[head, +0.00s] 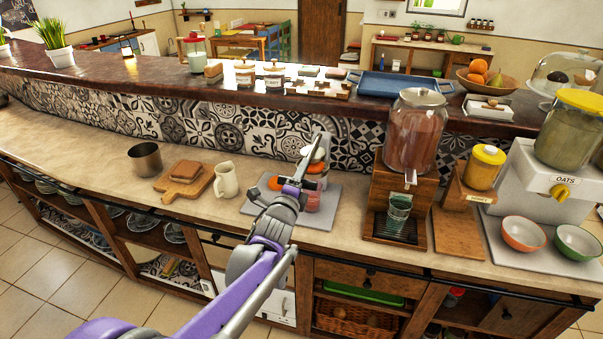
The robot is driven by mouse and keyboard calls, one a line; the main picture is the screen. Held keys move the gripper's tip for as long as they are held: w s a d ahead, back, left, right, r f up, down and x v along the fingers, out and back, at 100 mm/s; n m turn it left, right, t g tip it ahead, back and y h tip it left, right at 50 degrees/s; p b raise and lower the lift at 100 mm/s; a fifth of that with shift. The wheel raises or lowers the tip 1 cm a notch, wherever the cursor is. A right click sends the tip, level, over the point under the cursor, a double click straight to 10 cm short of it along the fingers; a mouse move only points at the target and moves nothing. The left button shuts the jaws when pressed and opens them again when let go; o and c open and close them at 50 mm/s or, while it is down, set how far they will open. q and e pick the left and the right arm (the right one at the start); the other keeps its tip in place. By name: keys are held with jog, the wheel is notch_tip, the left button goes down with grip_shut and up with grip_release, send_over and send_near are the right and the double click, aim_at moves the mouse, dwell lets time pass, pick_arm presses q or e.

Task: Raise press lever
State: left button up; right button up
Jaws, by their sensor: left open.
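A juice press (323,168) stands on a grey mat (262,208) on the counter, mid-picture. My left arm and gripper cover much of it. Orange pieces and a pinkish glass (313,199) show at its lower part. My left gripper (304,163) reaches up from the lower left and overlaps the press in the picture. It is open. The lever cannot be clearly told apart from the grey gripper parts, and contact with it cannot be told. My right gripper is out of view.
A drink dispenser (416,130) on a wooden stand is right of the press. A white pitcher (226,180), cutting board (186,186) and metal pot (145,158) are left. A raised dark ledge (290,97) runs behind. The counter's far left is clear.

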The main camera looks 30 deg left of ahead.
pick_arm(q)
jog(key=shift+w, duration=0.1)
jog(key=shift+c, duration=0.2)
grip_shut()
dwell(1.3)
